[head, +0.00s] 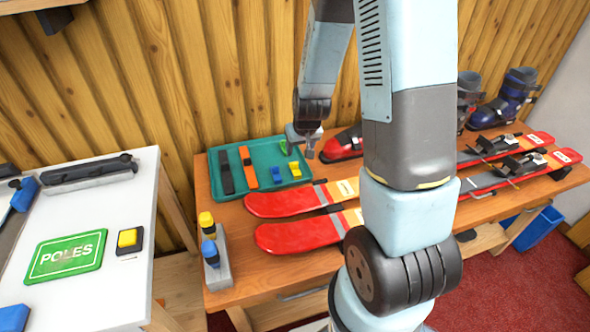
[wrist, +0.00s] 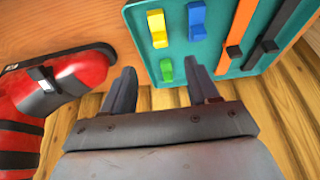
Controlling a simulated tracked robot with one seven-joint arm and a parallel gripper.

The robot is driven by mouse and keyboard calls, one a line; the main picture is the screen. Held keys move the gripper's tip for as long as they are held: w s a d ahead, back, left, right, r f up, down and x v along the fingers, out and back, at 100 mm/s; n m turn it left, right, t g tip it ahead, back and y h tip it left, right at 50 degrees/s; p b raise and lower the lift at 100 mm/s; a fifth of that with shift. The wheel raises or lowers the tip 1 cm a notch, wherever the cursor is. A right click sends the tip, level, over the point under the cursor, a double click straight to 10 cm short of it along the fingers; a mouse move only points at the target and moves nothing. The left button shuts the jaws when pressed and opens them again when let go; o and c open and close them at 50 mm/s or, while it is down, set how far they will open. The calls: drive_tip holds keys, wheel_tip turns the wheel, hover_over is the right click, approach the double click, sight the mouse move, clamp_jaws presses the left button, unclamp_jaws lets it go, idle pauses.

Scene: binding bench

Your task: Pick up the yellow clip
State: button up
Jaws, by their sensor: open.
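The yellow clip (head: 295,169) lies in the right part of the teal tray (head: 219,195) on the wooden bench, with the blue clip (head: 276,175) to its left and the green clip (head: 284,147) behind it. In the wrist view the yellow clip (wrist: 157,29) is beyond the fingertips, with the green clip (wrist: 166,70) nearer, between the lines of the two fingers. My gripper (wrist: 162,78) is open and empty. In the head view my gripper (head: 309,152) hangs by the tray's back right corner, apart from the yellow clip.
A black strap (head: 226,173) and an orange strap (head: 248,168) lie in the tray's left part. A red boot (wrist: 65,85) stands close beside my gripper. Red skis (head: 290,203) lie in front. A wooden wall (head: 230,60) rises behind the bench.

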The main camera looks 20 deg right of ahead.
sight(295, 163)
drive_tip(key=shift+w+x, duration=0.15)
drive_tip(key=shift+x, duration=3)
drive_tip(key=shift+w+x, duration=0.1)
drive_tip(key=shift+x, duration=3)
drive_tip(key=shift+r, duration=0.1)
clamp_jaws()
